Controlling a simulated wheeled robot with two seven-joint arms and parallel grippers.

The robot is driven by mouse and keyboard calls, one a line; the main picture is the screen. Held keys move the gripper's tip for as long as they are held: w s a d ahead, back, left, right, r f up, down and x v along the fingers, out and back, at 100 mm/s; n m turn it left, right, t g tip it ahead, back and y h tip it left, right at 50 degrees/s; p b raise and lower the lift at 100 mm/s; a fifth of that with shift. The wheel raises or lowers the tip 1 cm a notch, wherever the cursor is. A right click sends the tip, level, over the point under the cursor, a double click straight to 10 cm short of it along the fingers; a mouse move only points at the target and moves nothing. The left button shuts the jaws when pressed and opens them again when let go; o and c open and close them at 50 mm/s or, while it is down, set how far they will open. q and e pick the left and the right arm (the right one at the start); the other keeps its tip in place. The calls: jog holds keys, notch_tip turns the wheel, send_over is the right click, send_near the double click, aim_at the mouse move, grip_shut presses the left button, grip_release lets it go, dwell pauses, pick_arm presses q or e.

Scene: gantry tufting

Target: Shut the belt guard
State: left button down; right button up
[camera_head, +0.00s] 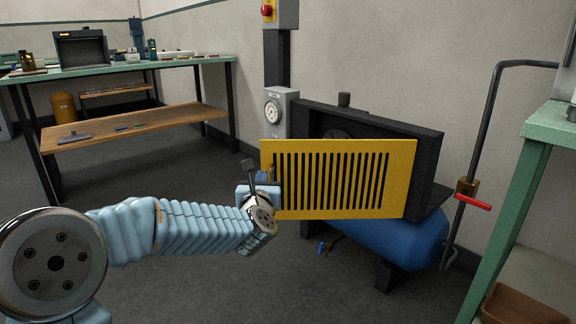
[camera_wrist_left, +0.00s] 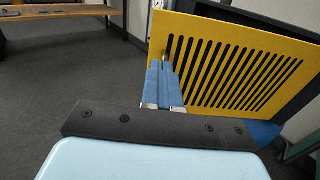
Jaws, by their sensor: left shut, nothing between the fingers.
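The belt guard (camera_head: 340,205) is a yellow slotted panel in front of a black housing (camera_head: 425,150) on a blue compressor tank (camera_head: 400,240). It stands partly open, with a dark gap between it and the housing. In the left wrist view the guard (camera_wrist_left: 240,32) fills the upper right. My right gripper is not in view.
A pipe with a red valve handle (camera_head: 472,201) stands right of the compressor. A green bench (camera_head: 545,128) is at the right edge. The floor in front is clear.

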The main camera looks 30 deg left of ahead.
aim_at(266, 151)
pick_arm(q)
jog(key=shift+n, duration=0.3)
jog(key=x, duration=0.4)
jog(key=p+x, duration=0.1)
jog(key=x, duration=0.4)
jog(key=r+p+x, duration=0.1)
jog(key=x, duration=0.3)
jog(key=shift+w+a, duration=0.2)
jog(key=shift+w, duration=0.05)
jog(key=shift+w+a, duration=0.1)
jog(key=shift+w, duration=0.05)
jog(key=shift+w+a+f, duration=0.1)
